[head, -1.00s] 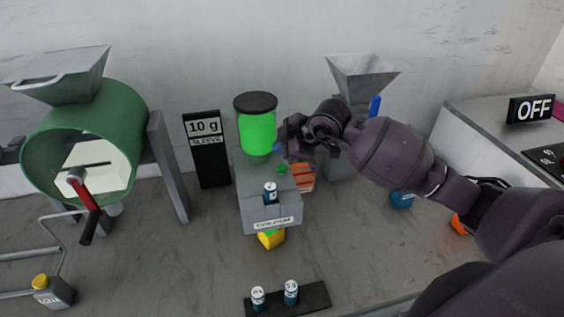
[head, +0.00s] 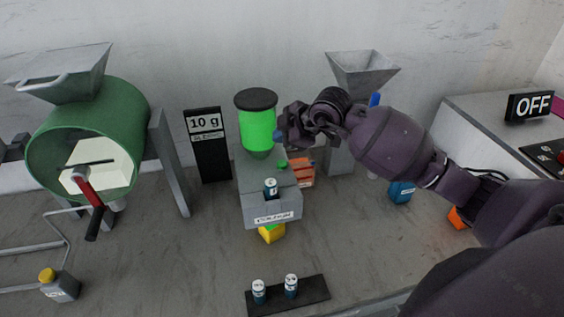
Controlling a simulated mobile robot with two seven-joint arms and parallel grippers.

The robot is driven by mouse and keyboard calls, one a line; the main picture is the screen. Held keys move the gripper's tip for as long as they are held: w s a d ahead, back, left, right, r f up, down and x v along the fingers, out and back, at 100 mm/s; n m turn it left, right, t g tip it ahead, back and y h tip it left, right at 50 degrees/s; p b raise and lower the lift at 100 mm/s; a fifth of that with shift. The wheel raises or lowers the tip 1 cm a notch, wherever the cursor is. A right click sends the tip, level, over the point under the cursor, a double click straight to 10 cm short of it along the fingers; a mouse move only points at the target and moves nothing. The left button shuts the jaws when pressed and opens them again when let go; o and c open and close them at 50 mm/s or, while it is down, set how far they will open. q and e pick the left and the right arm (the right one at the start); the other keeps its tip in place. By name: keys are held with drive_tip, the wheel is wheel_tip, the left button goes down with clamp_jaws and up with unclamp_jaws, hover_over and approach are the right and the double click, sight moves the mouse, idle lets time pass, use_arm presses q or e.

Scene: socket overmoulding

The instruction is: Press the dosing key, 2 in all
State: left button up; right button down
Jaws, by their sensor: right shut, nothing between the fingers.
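A grey dosing unit (head: 254,186) stands mid-bench with a bright green, black-lidded cylinder (head: 257,131) on top. A small green button (head: 282,164) on its upper face looks like the dosing key. A black sign (head: 205,124) to the left reads "10 g". My left gripper is not in view.
A green drum with a hopper (head: 105,120) stands at left. Two vials sit in a black rack (head: 319,294) at front. A grey funnel (head: 361,72) stands behind my right arm. An orange block (head: 301,172) lies beside the unit. An "OFF" display (head: 531,106) is at right.

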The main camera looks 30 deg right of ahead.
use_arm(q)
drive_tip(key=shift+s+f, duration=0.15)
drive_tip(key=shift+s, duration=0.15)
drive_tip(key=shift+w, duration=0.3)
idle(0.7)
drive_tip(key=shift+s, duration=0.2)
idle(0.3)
